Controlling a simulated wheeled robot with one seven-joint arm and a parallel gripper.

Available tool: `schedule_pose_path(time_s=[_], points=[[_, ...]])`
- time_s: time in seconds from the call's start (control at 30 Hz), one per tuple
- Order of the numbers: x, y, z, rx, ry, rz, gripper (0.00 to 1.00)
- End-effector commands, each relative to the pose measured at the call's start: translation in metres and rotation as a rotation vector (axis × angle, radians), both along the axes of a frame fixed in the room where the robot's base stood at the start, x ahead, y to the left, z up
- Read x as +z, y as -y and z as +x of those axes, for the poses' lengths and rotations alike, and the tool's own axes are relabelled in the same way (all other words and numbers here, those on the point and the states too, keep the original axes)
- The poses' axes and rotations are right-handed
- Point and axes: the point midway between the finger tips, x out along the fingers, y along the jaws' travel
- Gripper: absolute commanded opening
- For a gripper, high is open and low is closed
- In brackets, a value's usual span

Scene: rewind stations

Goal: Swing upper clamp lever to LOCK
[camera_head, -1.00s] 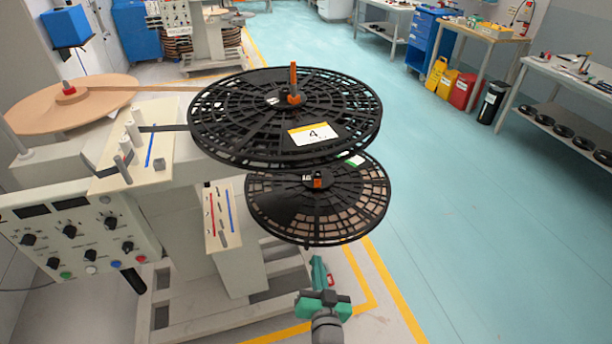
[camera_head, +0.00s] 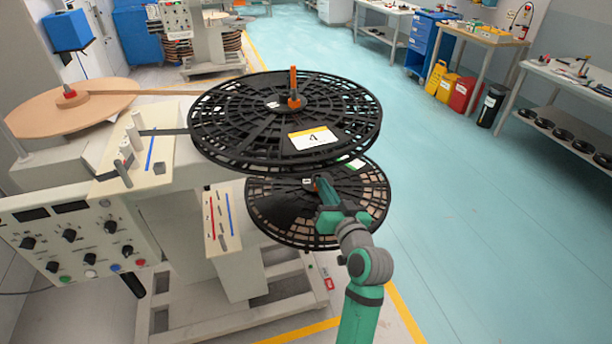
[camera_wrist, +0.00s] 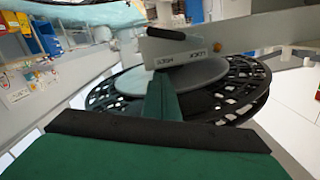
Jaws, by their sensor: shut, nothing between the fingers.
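The upper clamp lever (camera_head: 294,85) is an orange handle standing upright near the hub of the upper black reel (camera_head: 230,140), which bears a card marked 4. My gripper (camera_head: 322,184) is shut and empty, in front of the lower black reel (camera_head: 268,215), near that reel's hub, below the upper reel and apart from the upper lever. In the wrist view my green fingers (camera_wrist: 163,98) lie together before a grey block (camera_wrist: 182,48) with LOCK lettering and a second word hard to read.
The cream machine (camera_head: 185,220) with a knob panel (camera_head: 80,240) stands at left. A tan roll (camera_head: 100,92) feeds a strip to the upper reel. The two reels overlap closely in height. Open blue-green floor (camera_head: 480,220) lies to the right.

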Motion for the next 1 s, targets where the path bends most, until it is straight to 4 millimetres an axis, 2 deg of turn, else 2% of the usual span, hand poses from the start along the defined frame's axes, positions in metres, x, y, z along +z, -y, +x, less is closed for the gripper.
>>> schedule_pose_path(time_s=[0.17, 0.27, 0.77, 1.0], points=[[0.0, -0.001, 0.003, 0.0, 0.0, 0.0, 0.0], [0.0, -0.004, 0.012, 0.001, 0.001, 0.0, 0.0], [-0.005, -0.034, 0.096, 0.001, -0.001, 0.0, 0.0], [-0.034, -0.044, 0.097, -0.001, -0.002, 0.001, 0.0]])
